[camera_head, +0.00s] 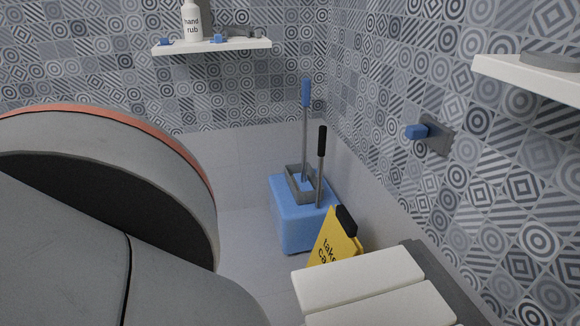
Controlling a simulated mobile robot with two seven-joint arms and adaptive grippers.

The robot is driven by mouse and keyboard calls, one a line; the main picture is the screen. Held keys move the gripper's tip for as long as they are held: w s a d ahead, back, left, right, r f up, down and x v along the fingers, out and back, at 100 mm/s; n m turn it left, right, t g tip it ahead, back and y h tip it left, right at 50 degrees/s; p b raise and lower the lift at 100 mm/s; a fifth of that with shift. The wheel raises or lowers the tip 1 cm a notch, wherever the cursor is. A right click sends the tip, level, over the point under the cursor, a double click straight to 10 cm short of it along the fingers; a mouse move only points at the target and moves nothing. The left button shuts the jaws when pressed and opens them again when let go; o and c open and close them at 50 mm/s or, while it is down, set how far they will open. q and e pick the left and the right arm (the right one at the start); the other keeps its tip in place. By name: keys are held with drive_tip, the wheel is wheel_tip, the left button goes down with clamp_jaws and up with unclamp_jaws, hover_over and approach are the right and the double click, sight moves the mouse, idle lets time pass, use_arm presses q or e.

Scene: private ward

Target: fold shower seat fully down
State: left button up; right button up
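The shower seat (362,280) is at the bottom right, cut off by the lower edge. It shows as white slats beside a dark grey mount (437,275) along the right wall. The slats reach out from the wall and look roughly level, but I cannot tell their exact angle. A large grey rounded arm link of mine with an orange rim fills the left and lower left. Neither gripper is in view, and no contact with the seat shows.
A blue mop bucket (290,225) with upright handles stands in the corner. A yellow caution sign (334,243) stands just behind the seat. A blue-handled wall fitting (430,134) and a white shelf (530,78) are on the right wall. Another shelf (240,44) holds a hand rub bottle (192,22).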

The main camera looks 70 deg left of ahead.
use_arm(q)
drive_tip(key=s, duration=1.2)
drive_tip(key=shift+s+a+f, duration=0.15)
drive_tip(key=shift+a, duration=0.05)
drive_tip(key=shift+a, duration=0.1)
